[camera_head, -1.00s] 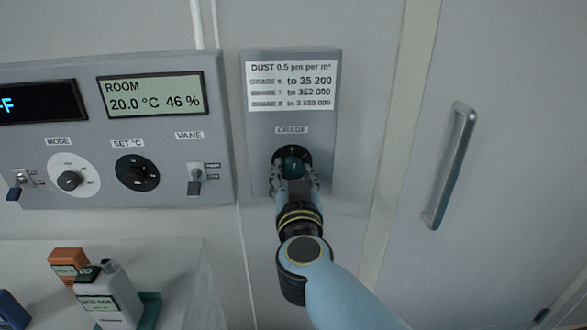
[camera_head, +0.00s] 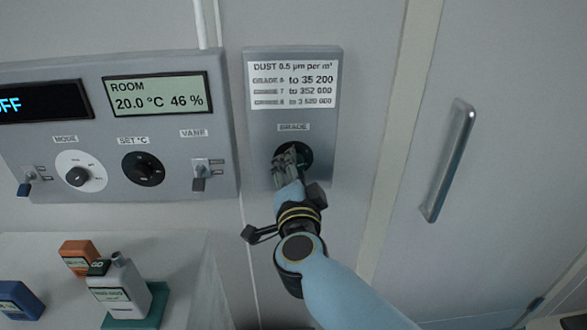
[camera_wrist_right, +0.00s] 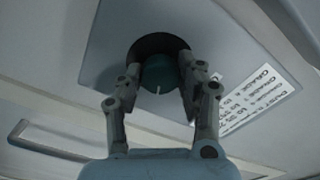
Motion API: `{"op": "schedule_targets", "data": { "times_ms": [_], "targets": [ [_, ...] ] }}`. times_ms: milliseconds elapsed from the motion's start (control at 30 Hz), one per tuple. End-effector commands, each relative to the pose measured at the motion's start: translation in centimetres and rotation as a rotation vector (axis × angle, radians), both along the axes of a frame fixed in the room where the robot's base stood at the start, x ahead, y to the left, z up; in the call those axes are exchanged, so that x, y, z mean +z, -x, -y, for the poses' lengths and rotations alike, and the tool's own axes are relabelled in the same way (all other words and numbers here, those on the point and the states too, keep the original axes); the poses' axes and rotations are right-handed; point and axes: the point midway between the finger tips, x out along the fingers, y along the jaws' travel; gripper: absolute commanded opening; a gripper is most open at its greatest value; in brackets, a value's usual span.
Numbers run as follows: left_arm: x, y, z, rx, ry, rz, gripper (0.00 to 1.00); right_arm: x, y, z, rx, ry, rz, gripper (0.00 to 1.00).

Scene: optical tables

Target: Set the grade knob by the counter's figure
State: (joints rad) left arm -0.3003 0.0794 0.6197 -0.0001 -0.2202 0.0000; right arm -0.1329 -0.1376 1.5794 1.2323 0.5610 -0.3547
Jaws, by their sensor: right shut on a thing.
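The grade knob is green on a black round dial (camera_head: 306,153), under a "GRADE" label (camera_head: 293,127) on a grey wall panel (camera_head: 324,130). A white dust table (camera_head: 292,85) above it lists three grades with limits to 35 200, 352 000 and 3 520 000. My right gripper (camera_head: 289,158) is shut on the knob and covers most of it in the head view. In the right wrist view the green knob (camera_wrist_right: 158,73) with a white pointer line sits between the fingers of my right gripper (camera_wrist_right: 161,82). No dust counter figure is readable. My left gripper is not in view.
Left is a control panel (camera_head: 110,195) with a dark display (camera_head: 40,104) ending in "FF" and a room display (camera_head: 157,94) reading 20.0 °C, 46 %. Bottles stand on a white surface (camera_head: 190,255) at lower left. A door handle (camera_head: 449,160) is at right.

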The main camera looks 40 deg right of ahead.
Motion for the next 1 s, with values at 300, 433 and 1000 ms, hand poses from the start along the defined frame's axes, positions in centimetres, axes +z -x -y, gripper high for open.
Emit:
{"op": "schedule_targets", "data": {
  "times_ms": [300, 433, 1000],
  "targets": [
    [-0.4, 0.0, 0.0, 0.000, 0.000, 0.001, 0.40, -0.1, 0.0, -0.1, 0.000, -0.257, 0.155, 0.06],
    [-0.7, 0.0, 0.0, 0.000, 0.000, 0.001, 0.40, -0.1, 0.0, -0.1, -0.001, -0.361, 0.219, 0.06],
    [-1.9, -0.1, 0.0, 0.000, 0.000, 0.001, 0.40, 0.1, 0.0, -0.1, -0.001, -0.721, 0.440, 0.06]
  ]
}}
